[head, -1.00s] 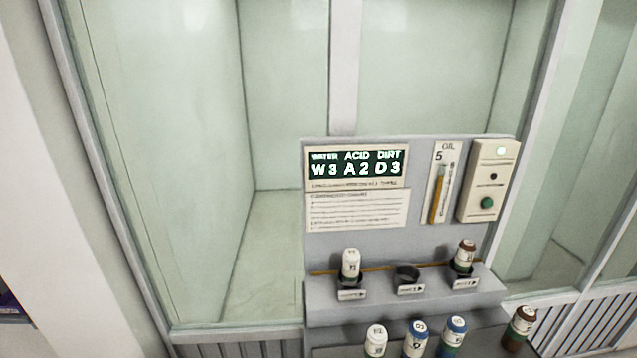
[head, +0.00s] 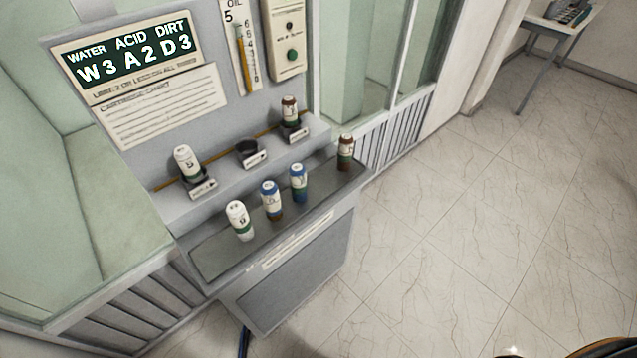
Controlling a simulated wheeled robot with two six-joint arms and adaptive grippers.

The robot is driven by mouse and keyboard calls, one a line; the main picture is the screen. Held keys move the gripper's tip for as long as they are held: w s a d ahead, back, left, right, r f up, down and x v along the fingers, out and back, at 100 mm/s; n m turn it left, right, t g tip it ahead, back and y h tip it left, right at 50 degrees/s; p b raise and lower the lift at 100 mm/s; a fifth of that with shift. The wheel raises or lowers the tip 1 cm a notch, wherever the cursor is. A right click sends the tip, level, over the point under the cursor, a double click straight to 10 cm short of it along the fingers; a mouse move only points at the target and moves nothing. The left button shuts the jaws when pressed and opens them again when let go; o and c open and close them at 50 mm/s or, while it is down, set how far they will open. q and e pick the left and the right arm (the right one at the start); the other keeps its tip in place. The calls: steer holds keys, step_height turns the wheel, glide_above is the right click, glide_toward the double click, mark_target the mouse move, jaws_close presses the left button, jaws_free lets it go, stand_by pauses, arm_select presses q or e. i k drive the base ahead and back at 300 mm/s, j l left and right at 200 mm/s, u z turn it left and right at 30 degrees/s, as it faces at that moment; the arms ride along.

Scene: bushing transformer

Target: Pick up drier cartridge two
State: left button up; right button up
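Several small cartridges stand upright at a grey cabinet. On its lower tray (head: 222,258) are a white-capped one with a green band (head: 239,220), a blue-capped one with a brown band (head: 271,200), a blue-capped one with a green band (head: 298,183) and a brown-capped one (head: 346,152). On the upper ledge, a white-capped cartridge (head: 187,163) sits in the left holder and a brown-capped one (head: 290,112) in the right holder. The middle holder (head: 247,151) is empty. The labels are too small to tell which is drier cartridge two. Neither gripper is in view.
The display (head: 134,57) reads WATER W3, ACID A2, DIRT D3, above a cartridge chart (head: 160,107). An oil gauge (head: 241,50) and a green-button box (head: 288,40) are beside it. A table (head: 560,28) stands far right.

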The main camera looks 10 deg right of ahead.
mark_target(297, 173)
steer(key=j, duration=0.9)
steer(key=k+j+z, duration=0.15)
steer(key=j, duration=0.75)
